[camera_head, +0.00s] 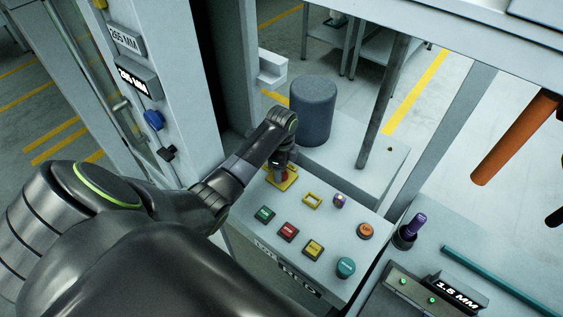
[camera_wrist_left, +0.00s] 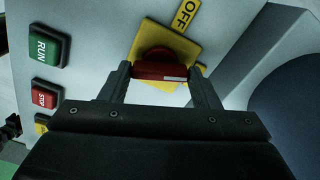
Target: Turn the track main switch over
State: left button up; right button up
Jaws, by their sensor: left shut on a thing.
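The main switch is a red rotary handle on a yellow square plate (camera_head: 290,184) at the far left corner of the sloped grey control panel (camera_head: 329,207). In the left wrist view the red handle (camera_wrist_left: 162,71) sits between my left gripper's two fingers (camera_wrist_left: 166,84). The fingers are shut on it from both sides. The yellow plate has an "OFF" label (camera_wrist_left: 187,14) beside it. In the head view my left gripper (camera_head: 281,172) reaches down over the switch and hides part of it. My right gripper is not in view.
The panel also carries a green RUN button (camera_head: 264,214), a red STOP button (camera_head: 287,231), a yellow button (camera_head: 313,250), a teal round button (camera_head: 345,267) and an orange round button (camera_head: 365,231). A dark grey cylinder (camera_head: 313,110) stands behind the panel.

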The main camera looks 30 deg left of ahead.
pick_arm(q)
jog(key=shift+d+m, duration=0.1)
jog(key=shift+m, duration=2)
jog(key=o, duration=1)
